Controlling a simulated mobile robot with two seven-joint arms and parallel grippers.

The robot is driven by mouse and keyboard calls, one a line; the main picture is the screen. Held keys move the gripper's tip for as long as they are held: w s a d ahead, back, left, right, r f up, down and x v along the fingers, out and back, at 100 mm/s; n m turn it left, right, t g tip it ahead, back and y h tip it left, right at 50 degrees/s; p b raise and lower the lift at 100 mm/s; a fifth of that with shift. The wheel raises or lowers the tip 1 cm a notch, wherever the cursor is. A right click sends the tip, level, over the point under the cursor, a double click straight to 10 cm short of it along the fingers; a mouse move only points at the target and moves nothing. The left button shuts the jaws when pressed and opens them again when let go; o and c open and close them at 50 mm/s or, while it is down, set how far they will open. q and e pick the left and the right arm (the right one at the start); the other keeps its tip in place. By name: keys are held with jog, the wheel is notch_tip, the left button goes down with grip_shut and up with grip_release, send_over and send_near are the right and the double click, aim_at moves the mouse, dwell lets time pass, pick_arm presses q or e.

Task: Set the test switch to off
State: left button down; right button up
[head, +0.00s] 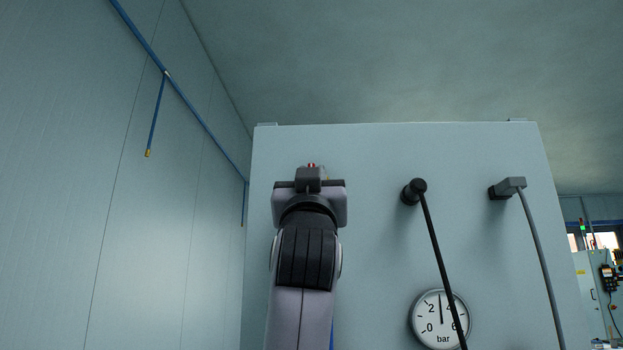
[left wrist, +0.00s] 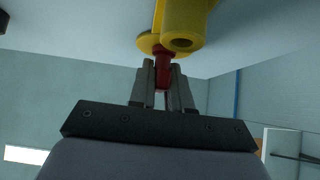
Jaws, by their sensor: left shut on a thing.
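The switch shows in the left wrist view as a red handle (left wrist: 162,72) beside a yellow round body (left wrist: 182,30) on the pale panel. My left gripper (left wrist: 164,80) is shut on the red handle, with a finger on each side. In the head view my left gripper (head: 311,172) is in front of the panel's upper left, seen from behind. I cannot read any switch marking. My right gripper is in neither view.
A round bar gauge (head: 428,311) sits below, partly crossed by the black cable. A blue pipe (head: 205,112) runs along the left wall.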

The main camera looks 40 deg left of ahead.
pick_arm(q)
jog(key=c, duration=1.2)
grip_release()
jog(key=shift+o, duration=0.2)
jog(key=b+v, duration=0.2)
jog(key=v, duration=0.5)
jog(key=shift+f, duration=0.15)
